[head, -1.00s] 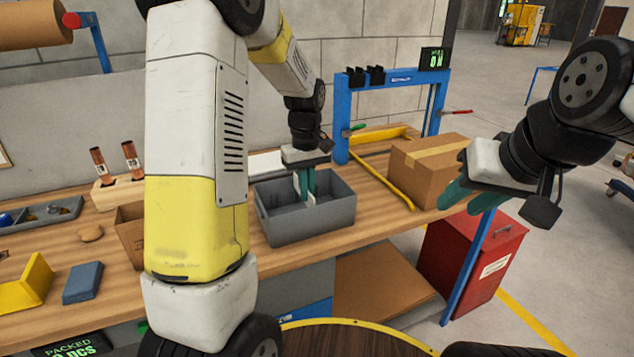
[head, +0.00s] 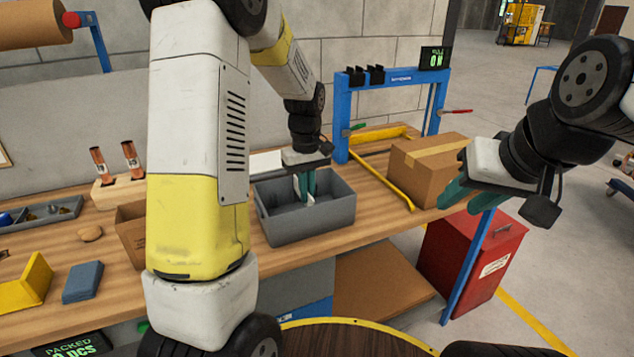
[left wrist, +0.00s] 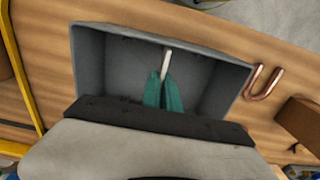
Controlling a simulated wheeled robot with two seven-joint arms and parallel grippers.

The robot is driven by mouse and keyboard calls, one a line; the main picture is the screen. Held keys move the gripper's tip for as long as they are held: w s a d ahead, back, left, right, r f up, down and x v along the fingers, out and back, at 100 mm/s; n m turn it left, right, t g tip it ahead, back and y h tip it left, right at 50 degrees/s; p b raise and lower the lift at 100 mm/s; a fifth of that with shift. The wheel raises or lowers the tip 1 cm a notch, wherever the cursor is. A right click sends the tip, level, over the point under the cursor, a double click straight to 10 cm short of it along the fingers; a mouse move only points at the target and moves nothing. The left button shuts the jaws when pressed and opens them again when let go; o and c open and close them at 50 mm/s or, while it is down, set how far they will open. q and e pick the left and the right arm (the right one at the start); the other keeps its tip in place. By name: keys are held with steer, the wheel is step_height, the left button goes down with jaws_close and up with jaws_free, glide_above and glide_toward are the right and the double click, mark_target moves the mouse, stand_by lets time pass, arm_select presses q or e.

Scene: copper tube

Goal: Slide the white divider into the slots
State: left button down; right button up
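The grey bin (head: 320,222) stands on the bench, its open top up; it also fills the middle of the left wrist view (left wrist: 88,62). My left gripper (head: 307,194) points down inside the bin. Its teal fingers (left wrist: 163,92) are shut on the thin white divider (left wrist: 167,60), which sticks out past them. In the head view only a narrow strip of the divider (head: 296,187) shows beside the fingers. The slots are not clear, and I cannot tell whether the divider sits in them. My right gripper (head: 460,202) is open and empty, right of the bench.
A U-shaped copper tube (left wrist: 264,84) lies on the bench beside the bin. A closed cardboard box (head: 425,168) and a blue frame (head: 342,120) with a yellow bar stand right of the bin. An open carton (head: 131,235) is left of it, partly behind my left arm.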

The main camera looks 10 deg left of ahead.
arm_select(q)
steer(key=shift+f, duration=2.55)
steer(key=c, duration=1.5)
jaws_free()
steer(key=shift+c, duration=0.2)
step_height(320, 180, up, 7)
steer(key=shift+f, duration=0.1)
steer(key=shift+r, duration=0.45)
